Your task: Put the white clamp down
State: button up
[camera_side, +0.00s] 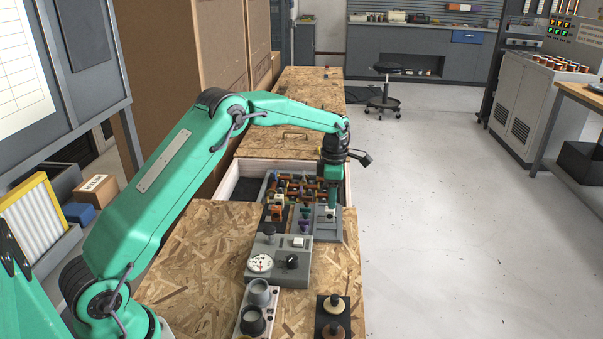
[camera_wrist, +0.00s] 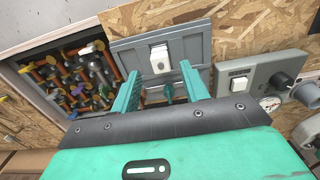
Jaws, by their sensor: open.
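The white clamp (camera_wrist: 160,60) sits on a grey tray (camera_wrist: 126,50) and shows just past my fingertips in the wrist view. My gripper (camera_wrist: 159,74) is open, with one green finger on each side of the gap. No clear contact shows between the fingers and the clamp. In the side view my gripper (camera_side: 331,207) points down over the grey tray (camera_side: 326,236), low and close to its surface. The clamp is small and partly hidden by the fingers there. A small green part (camera_wrist: 168,92) shows between the fingers in the wrist view.
A compartment of several coloured clamps (camera_wrist: 75,75) lies beside the tray. A grey control box (camera_side: 280,258) with a white switch, dial and dark knob stands nearer the side camera. Grey cups (camera_side: 259,293) and a dark plate with knobs (camera_side: 332,316) stand closer still.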

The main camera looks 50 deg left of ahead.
notch_tip(320, 180, up, 7)
dwell(0.4)
dwell(0.4)
jog(key=s+d+r+m+t, duration=0.2)
jog(key=s+d+r+m, duration=0.1)
jog(key=s+r+m, duration=0.5)
jog(key=s+d+r+m+t, duration=0.1)
jog(key=s+d+r+m, duration=0.1)
jog(key=s+r+m, duration=0.6)
jog(key=s+d+f+m+t, duration=0.1)
jog(key=s+f+m, duration=0.1)
jog(key=s, duration=0.5)
jog(key=s+d+f+m, duration=0.1)
jog(key=s+m, duration=0.4)
jog(key=s, duration=0.1)
jog(key=s+d+f+m+t, duration=0.1)
jog(key=s+f+m, duration=0.1)
jog(key=s+m, duration=0.2)
jog(key=s, duration=0.3)
jog(key=shift+s+f+t, duration=0.3)
